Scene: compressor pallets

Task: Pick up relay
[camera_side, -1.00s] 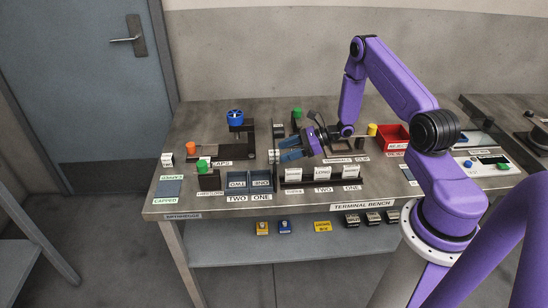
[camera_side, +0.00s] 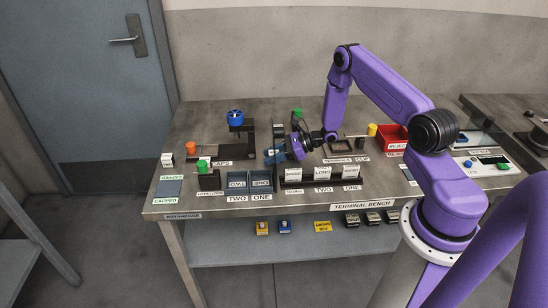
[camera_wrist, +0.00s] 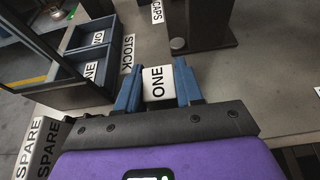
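A pale block marked ONE (camera_wrist: 158,84), which looks like a relay, is between the two blue fingers of my gripper (camera_wrist: 157,68) in the wrist view. The fingers are apart, one along each side of it. Whether they press on it or leave a thin gap cannot be told. In the side view my gripper (camera_side: 273,156) points down and left, low over the middle of the bench (camera_side: 222,128). The block is mostly hidden there by the fingers.
Blue compartment trays (camera_side: 238,186) stand at the front left, and a labelled rack (camera_side: 293,181) just in front of my gripper. A blue-topped stand (camera_side: 236,119) is behind left. A red bin (camera_side: 392,136) is at the right.

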